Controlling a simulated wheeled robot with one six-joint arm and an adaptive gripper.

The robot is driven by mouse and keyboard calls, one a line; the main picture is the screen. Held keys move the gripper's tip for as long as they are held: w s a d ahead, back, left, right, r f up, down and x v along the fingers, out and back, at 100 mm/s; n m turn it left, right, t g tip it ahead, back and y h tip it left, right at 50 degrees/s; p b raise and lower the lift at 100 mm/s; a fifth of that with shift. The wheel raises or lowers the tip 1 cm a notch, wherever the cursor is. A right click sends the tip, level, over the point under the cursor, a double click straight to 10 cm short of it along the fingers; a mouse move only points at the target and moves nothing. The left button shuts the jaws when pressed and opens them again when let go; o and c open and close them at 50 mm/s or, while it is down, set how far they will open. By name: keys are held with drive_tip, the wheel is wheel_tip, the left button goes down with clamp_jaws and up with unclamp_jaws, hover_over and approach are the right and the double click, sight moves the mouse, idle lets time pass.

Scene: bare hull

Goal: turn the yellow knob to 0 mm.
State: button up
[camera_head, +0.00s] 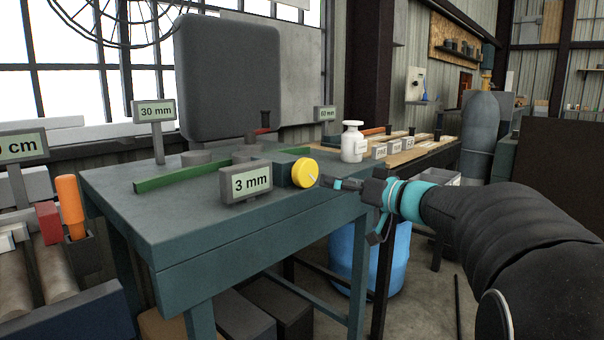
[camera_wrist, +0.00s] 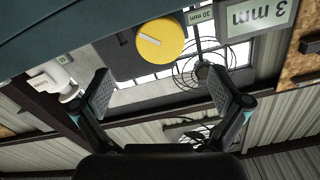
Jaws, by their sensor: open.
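The yellow knob (camera_head: 305,172) sits on the end of a dark block at the right edge of the grey-green bench (camera_head: 190,232). In the wrist view, which looks upside down, the knob (camera_wrist: 170,40) shows face-on with a short white pointer mark left of its middle. A display plate (camera_head: 251,183) beside it reads "3 mm"; it also shows inverted in the wrist view (camera_wrist: 257,17). My gripper (camera_head: 332,182) is just right of the knob in the head view. In the wrist view my gripper (camera_wrist: 166,92) is open and empty, its fingers apart, with the knob beyond their tips.
A white bottle (camera_head: 353,145) stands on the bench near the knob. Signs reading "30 mm" (camera_head: 154,111) and "60 mm" (camera_head: 325,114) stand farther back, with a green rail (camera_head: 185,176) between. A blue barrel (camera_head: 370,265) is below the bench. Rollers (camera_head: 45,268) lie at left.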

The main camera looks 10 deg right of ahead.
sight(310, 174)
drive_tip(key=x, duration=1)
drive_tip(key=shift+w+a, duration=0.15)
drive_tip(key=shift+w, duration=0.1)
drive_tip(key=c, duration=1.2)
drive_tip(key=shift+o, duration=0.2)
drive_tip(key=shift+r+n, duration=0.1)
drive_tip(key=shift+n, duration=0.2)
drive_tip(key=n+p, duration=0.1)
drive_tip(key=n, duration=0.1)
drive_tip(key=shift+n, duration=2.5)
